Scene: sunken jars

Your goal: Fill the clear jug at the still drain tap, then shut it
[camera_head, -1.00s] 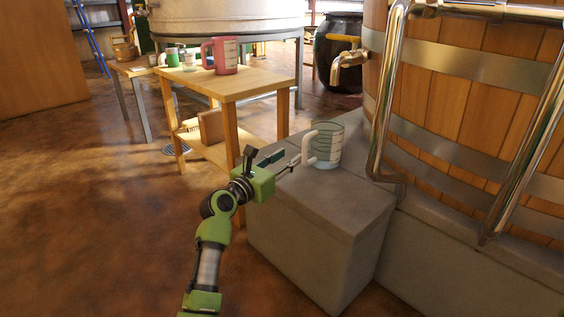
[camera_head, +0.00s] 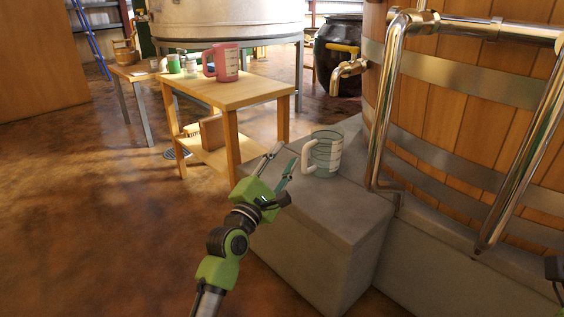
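The clear jug (camera_head: 326,160) stands upright on the grey stone block, its pale handle facing left towards my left gripper. Whether it holds any liquid is hard to tell. The jug is not in the tap's grip of view overlap; no stream shows at the spout. My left gripper (camera_head: 283,162) is open and empty, just left of the jug handle, apart from it. A dark piece at the right edge may be part of my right gripper (camera_head: 555,268); its fingers cannot be made out.
The grey block (camera_head: 325,215) has bare top around the jug. Shiny metal pipes (camera_head: 384,110) stand right of it, before the still (camera_head: 450,100). Open floor lies left.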

